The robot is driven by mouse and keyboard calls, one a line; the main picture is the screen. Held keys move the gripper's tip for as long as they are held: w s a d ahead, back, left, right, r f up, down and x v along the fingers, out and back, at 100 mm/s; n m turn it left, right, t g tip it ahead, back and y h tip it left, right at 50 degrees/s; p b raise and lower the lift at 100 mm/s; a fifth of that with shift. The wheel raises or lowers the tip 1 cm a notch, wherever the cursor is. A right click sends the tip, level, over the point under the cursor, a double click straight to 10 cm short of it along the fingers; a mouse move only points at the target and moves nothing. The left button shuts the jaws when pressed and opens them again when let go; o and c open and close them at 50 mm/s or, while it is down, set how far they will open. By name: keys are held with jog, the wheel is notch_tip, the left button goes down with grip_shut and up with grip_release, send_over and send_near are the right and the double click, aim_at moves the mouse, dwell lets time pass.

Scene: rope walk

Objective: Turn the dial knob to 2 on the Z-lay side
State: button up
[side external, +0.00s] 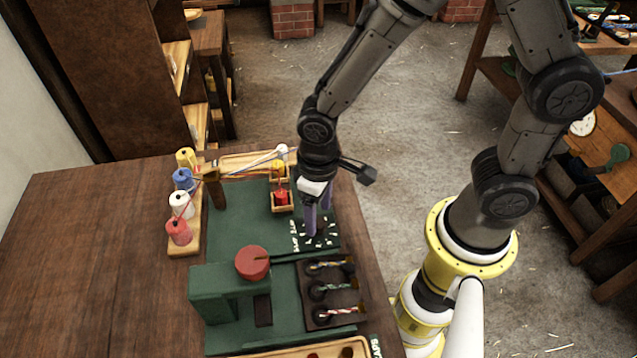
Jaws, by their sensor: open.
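A dark dial plate (320,241) with white marks lies on the green machine bed (238,228), and white lettering (293,236) runs along its left side. The lettering and marks are too small to read, so I cannot tell the Z-lay side or the pointer setting. My gripper (318,221) points down over the dial plate, its two purple fingers apart. The dial knob is not clearly visible; the fingers may hide it. I cannot tell whether they touch anything.
A red round cap (252,262) sits on a green block left of the dial. Yellow, blue, white and red spools (180,205) stand at the left with strands. A dark tray (333,293) holds several rope samples in front. The table's left part (90,250) is clear.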

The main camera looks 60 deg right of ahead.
aim_at(319, 222)
notch_tip(319, 222, up, 12)
jog(key=shift+f, duration=0.15)
dwell(0.3)
jog(key=s+d+r+m+t, duration=0.2)
jog(key=d+r+m+t, duration=0.1)
jog(key=d+r, duration=0.5)
jog(key=s+d+r+t, duration=0.1)
jog(key=s+d, duration=0.3)
jog(key=s, duration=0.4)
jog(key=shift+d+n+t, duration=0.35)
jog(key=shift+n+t, duration=0.05)
jog(key=shift+t, duration=0.4)
